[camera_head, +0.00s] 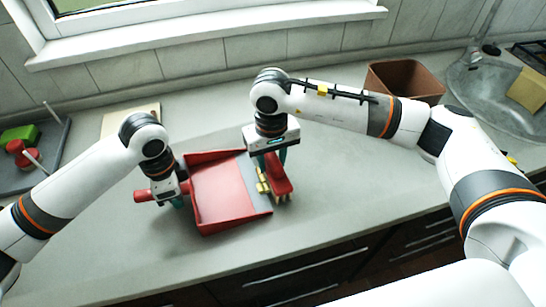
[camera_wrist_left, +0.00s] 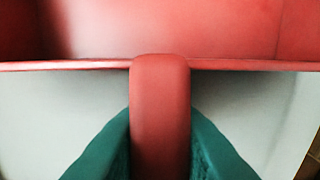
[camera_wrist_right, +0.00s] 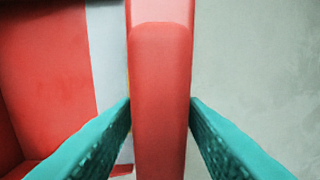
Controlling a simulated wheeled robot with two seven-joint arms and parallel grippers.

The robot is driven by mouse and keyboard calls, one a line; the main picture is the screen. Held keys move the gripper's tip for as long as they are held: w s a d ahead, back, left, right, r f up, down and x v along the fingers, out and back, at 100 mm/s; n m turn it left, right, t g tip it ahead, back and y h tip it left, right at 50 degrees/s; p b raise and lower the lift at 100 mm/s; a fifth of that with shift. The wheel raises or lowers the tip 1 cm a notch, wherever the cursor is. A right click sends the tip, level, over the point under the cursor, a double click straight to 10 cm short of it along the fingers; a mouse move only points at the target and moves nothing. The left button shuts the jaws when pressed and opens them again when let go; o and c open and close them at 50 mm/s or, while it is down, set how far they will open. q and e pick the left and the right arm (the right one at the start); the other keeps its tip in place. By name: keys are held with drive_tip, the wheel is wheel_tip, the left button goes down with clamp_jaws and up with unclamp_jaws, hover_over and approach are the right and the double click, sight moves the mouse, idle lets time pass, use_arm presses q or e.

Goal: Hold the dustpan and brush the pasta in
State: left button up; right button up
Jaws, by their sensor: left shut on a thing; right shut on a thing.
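The red dustpan (camera_head: 222,192) lies on the counter with its pale lip facing right. My left gripper (camera_head: 180,200) is shut on its handle (camera_head: 143,195); the handle also shows between the fingers in the left wrist view (camera_wrist_left: 160,115). My right gripper (camera_head: 275,160) is shut on the red brush (camera_head: 279,182), just right of the lip. The brush fills the gap between the fingers in the right wrist view (camera_wrist_right: 160,90). Small yellow pieces, seemingly pasta (camera_head: 263,186), show at the brush's left side and front end, close to the lip. The brush hides part of this spot. No pasta shows inside the pan.
A dark tray (camera_head: 50,160) with green and red items is at the left. A pale board (camera_head: 130,115) lies behind. The counter right of the brush is clear.

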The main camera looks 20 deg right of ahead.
sight(232, 187)
drive_tip(key=shift+s+a+r, duration=0.1)
drive_tip(key=shift+a+r, duration=0.05)
drive_tip(key=shift+a, duration=1.85)
drive_tip(key=shift+s+a+r, duration=0.1)
drive_tip(key=shift+a, duration=0.9)
drive_tip(key=shift+s+a+r, duration=0.1)
drive_tip(key=shift+a, duration=0.85)
drive_tip(key=shift+a, duration=1.2)
drive_tip(key=shift+d+r, duration=0.1)
drive_tip(key=shift+d+r, duration=0.3)
drive_tip(key=shift+r, duration=0.55)
drive_tip(key=shift+d+r, duration=0.25)
drive_tip(key=shift+r, duration=0.55)
drive_tip(key=shift+d+r, duration=0.3)
drive_tip(key=shift+r, duration=0.55)
